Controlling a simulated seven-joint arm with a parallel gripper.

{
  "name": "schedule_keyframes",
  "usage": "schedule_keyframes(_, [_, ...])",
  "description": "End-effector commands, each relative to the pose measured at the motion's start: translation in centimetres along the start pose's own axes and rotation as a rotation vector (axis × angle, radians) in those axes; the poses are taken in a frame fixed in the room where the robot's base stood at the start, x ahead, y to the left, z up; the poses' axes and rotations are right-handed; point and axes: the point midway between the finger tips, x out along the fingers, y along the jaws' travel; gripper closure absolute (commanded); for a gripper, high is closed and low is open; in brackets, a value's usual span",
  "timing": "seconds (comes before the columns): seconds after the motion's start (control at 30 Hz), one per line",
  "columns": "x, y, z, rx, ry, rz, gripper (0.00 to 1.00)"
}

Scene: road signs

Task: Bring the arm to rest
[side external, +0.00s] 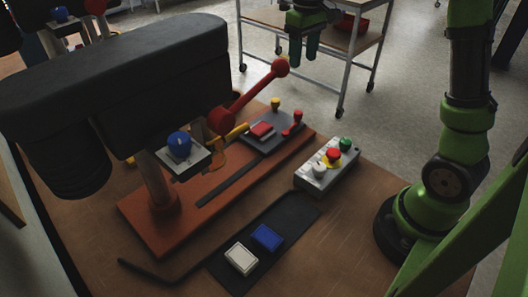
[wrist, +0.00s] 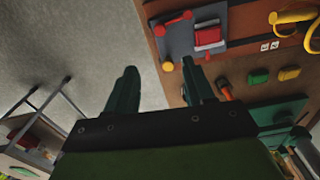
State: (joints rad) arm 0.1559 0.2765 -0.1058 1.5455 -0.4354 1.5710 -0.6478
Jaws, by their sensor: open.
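My gripper (side external: 303,58) hangs in the air at the top of the side external view, fingers pointing down. It is beyond the far edge of the wooden table, in front of the trolley. In the wrist view its two dark green fingers (wrist: 159,67) stand apart with nothing between them. The tips appear near the table's edge, with grey floor showing beside it. My gripper appears clear of everything around it.
A black machine (side external: 110,85) with a red lever (side external: 250,95) stands on an orange base. A button box (side external: 327,168), a white block (side external: 241,259) and a blue block (side external: 266,237) are on the table (side external: 330,255). A metal trolley (side external: 262,19) stands behind.

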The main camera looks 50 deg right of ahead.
Motion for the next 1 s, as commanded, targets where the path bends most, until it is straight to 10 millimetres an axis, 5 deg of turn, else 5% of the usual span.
schedule_keyframes(0.17, [1.4,-0.6,0.6,0.092,0.035,-0.012,0.47])
schedule_keyframes(0.7, [-0.8,-10.1,14.3,0.311,0.443,-0.248,0.47])
schedule_keyframes(1.0, [-1.5,-11.8,18.1,0.272,0.564,-0.307,0.47])
